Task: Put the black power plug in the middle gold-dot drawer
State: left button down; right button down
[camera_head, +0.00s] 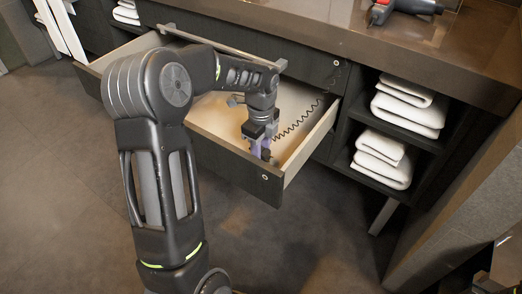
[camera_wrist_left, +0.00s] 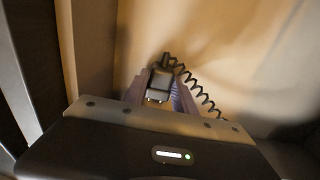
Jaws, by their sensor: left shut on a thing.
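The middle drawer (camera_head: 305,150) stands open below the counter, with a small round dot on its front panel (camera_head: 233,172). My left gripper (camera_head: 262,150) points down inside it, near the right front corner. In the left wrist view the black power plug (camera_wrist_left: 160,82) sits between the two purple-grey fingers, which are shut on it. Its black coiled cord (camera_wrist_left: 200,98) runs off to the right. In the head view the plug is hidden by the gripper, and the cord (camera_head: 290,130) rises toward the counter. I cannot tell whether the plug touches the drawer floor. My right gripper is not in view.
A red and dark hair dryer (camera_head: 405,8) lies on the brown counter (camera_head: 440,50). Folded white towels (camera_head: 410,105) fill shelves to the right of the drawer. A long grey bar (camera_head: 220,45) crosses above the drawer. The floor in front is clear.

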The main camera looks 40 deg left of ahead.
pick_arm(q)
jog(key=shift+f, duration=0.15)
jog(key=c, duration=1)
grip_release()
jog(key=shift+r, duration=0.2)
jog(key=shift+r+p, duration=1.65)
jog(key=shift+r, duration=4.4)
